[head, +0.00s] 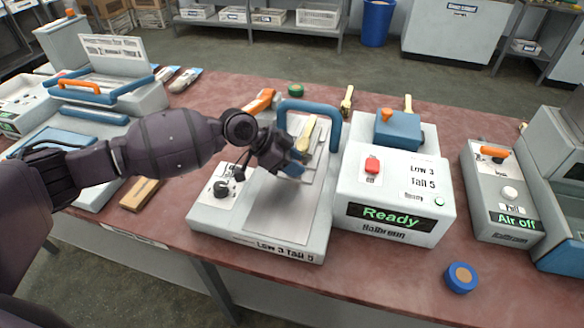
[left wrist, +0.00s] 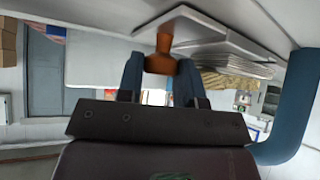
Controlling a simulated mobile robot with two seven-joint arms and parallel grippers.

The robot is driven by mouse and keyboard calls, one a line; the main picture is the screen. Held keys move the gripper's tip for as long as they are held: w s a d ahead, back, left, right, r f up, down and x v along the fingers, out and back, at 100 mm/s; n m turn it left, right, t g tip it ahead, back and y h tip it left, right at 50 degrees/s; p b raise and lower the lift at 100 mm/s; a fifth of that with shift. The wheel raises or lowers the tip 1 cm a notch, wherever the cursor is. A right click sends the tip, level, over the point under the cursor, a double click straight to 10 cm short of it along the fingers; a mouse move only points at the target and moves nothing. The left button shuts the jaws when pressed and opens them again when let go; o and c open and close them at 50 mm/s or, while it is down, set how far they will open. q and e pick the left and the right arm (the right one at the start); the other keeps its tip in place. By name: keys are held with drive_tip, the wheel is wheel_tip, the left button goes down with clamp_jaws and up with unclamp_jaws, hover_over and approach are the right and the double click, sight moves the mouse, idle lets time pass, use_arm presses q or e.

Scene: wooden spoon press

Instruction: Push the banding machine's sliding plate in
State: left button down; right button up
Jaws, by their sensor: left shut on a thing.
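The press with the blue arch handle (head: 331,128) stands at the middle of the table, its metal plate (head: 275,207) lying on a light base. A wooden spoon (head: 305,137) lies over the back part, beyond my gripper. My left gripper (head: 297,165) reaches in from the left, low over the plate. In the left wrist view, its two blue fingers (left wrist: 159,75) are shut on an orange-brown knob (left wrist: 165,42) that joins a white plate (left wrist: 215,22). In the head view the gripper hides this knob. My right gripper is out of view.
A box reading "Ready" (head: 385,212) stands close on the right. An "Air off" box (head: 503,205) is farther right, with a blue roll (head: 460,277) in front. A wooden block (head: 141,194) lies left.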

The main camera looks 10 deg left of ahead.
use_arm(q)
drive_tip(key=shift+w+a+r, duration=0.1)
drive_tip(key=shift+w+r, duration=0.15)
drive_tip(key=shift+w, duration=0.05)
drive_tip(key=c, duration=1.2)
unclamp_jaws()
drive_tip(key=shift+o, duration=0.5)
drive_tip(key=shift+w, duration=0.1)
drive_tip(key=shift+f, duration=0.1)
drive_tip(key=v, duration=1)
drive_tip(key=shift+s+a+r+p, duration=0.2)
drive_tip(key=shift+s+r+p, duration=0.1)
drive_tip(key=shift+p, duration=0.1)
drive_tip(key=shift+f, duration=0.15)
